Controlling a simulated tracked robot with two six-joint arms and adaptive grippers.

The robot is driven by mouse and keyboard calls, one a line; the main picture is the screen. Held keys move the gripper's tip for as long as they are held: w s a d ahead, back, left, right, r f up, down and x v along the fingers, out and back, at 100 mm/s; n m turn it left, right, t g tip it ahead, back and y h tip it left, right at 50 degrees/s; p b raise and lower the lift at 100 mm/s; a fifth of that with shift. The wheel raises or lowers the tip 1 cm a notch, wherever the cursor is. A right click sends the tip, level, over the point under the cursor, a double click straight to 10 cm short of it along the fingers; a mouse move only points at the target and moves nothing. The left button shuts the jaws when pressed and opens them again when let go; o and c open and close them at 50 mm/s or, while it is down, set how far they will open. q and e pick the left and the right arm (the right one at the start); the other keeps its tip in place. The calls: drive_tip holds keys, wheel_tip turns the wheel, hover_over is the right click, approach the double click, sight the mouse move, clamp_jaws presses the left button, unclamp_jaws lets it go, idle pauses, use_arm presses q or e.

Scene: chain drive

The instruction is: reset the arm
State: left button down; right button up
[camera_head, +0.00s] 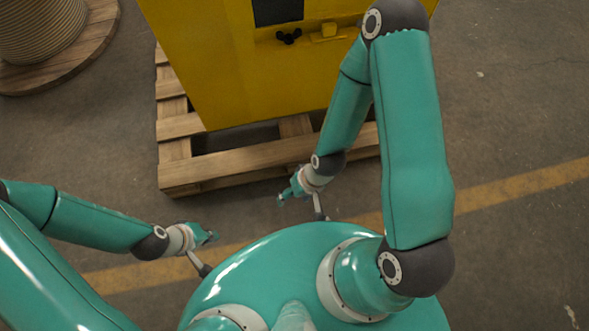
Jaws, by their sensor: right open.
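My right arm comes in from the right and bends down in front of the yellow machine. Its gripper (287,194) is open and empty, in front of the pallet's front edge near the middle of the view. My left arm comes in from the left, low over the floor. Its gripper (213,238) is small in view at the lower left of centre, and I cannot tell whether its fingers are open or shut. Neither gripper visibly touches anything.
A yellow machine (215,70) stands on a wooden pallet (200,178) ahead. A small black part (289,37) and a yellow block (327,31) are on its ledge. A wooden cable reel (88,55) is at the upper left.

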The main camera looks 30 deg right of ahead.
drive_tip(key=shift+r, duration=0.1)
wheel_tip(320, 180, up, 18)
drive_tip(key=p, duration=1.8)
drive_tip(key=shift+c, duration=0.3)
